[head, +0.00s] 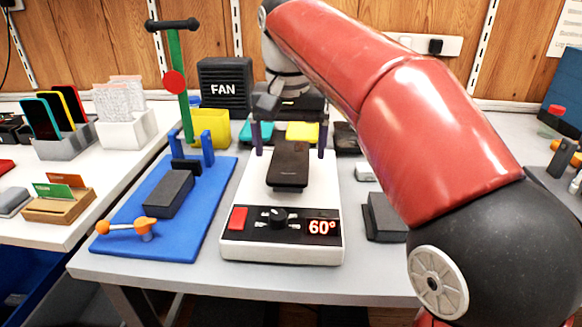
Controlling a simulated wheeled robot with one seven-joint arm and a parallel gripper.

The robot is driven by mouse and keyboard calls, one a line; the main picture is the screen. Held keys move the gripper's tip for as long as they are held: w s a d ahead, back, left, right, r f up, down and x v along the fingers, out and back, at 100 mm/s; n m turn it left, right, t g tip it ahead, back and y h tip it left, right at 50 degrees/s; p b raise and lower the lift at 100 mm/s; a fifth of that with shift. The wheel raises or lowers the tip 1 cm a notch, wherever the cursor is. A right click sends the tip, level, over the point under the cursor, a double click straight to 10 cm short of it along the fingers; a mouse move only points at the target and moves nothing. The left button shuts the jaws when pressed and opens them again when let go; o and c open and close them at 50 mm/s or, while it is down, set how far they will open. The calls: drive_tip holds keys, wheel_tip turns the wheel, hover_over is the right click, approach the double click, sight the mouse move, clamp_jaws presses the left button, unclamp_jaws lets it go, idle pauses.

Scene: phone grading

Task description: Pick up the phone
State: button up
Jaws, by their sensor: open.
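A dark phone (288,172) lies on the white heating plate (315,190), with its long side running away from me. The plate's front panel shows a red 60° display. My gripper (289,151) is at the plate's far end, with one dark finger on each side of the phone's far part. Its jaws are open, with a gap visible between each finger and the phone. I cannot tell whether the fingertips touch the plate.
A blue press stand (215,205) with a green post stands left of the plate. A dark block (384,218) lies to the right. Behind are a FAN box (225,84) and yellow bin (211,128). Phones in a rack (62,145) stand far left.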

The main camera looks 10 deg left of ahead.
drive_tip(key=shift+w+f, duration=0.1)
drive_tip(key=shift+f, duration=0.6)
drive_tip(key=c, duration=1.2)
drive_tip(key=shift+c, duration=0.2)
